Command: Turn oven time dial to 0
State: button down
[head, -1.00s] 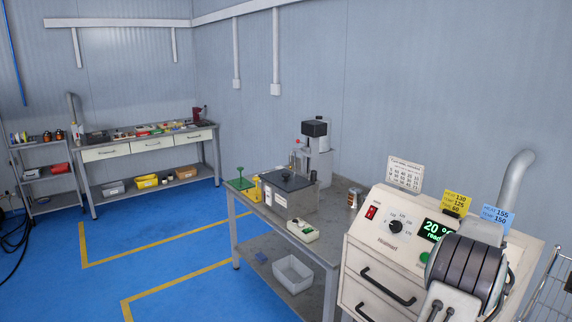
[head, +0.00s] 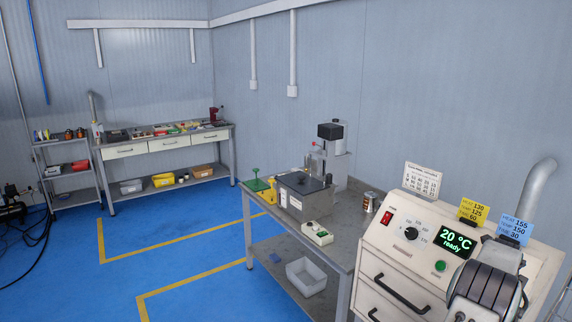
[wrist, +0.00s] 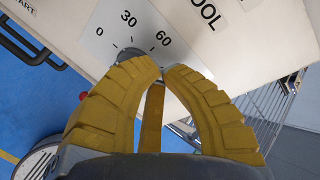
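The oven is the off-white cabinet (head: 380,238) at the right of the head view, with a display (head: 457,242) reading 20 °C ready. Its time dial (wrist: 126,50) shows in the wrist view as a grey edge, below a scale marked 0, 30 and 60. My left finger covers most of the dial, so I cannot see where it points. My gripper (wrist: 161,70) has two yellow ribbed fingers curved inward with their tips almost meeting. The tips are over the dial's lower right, with nothing visible between them. Contact with the dial is unclear.
A temperature knob (head: 411,234), red switch (head: 388,217) and green button (head: 440,266) are on the oven front. Yellow (head: 472,210) and blue (head: 514,228) cards stand on top. A bench (head: 345,225) is left of the oven. Blue floor beyond is open.

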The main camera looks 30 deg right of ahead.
jog(key=shift+w+a+f+b, duration=0.25)
jog(key=shift+f+b, duration=0.15)
jog(key=shift+b, duration=0.05)
dwell(1.2)
jog(key=shift+s+d+r, duration=0.2)
jog(key=shift+s+r, duration=0.05)
jog(key=shift+r, duration=0.15)
jog(key=b+v, duration=0.3)
jog(key=v, duration=0.3)
jog(key=shift+w+a+f, duration=0.3)
jog(key=shift+w+a, duration=0.05)
jog(key=shift+w, duration=0.05)
jog(key=shift+a+r, duration=0.1)
jog(key=shift+s+d+r+p+x, duration=0.15)
jog(key=shift+p+x, duration=0.35)
jog(key=shift+x, duration=0.55)
jog(key=shift+s+d+r+p+x, duration=0.15)
jog(key=shift+p+x, duration=0.3)
jog(key=shift+x, duration=0.55)
jog(key=shift+s+d+p+x, duration=0.15)
jog(key=shift+p+x, duration=0.35)
jog(key=shift+x, duration=0.55)
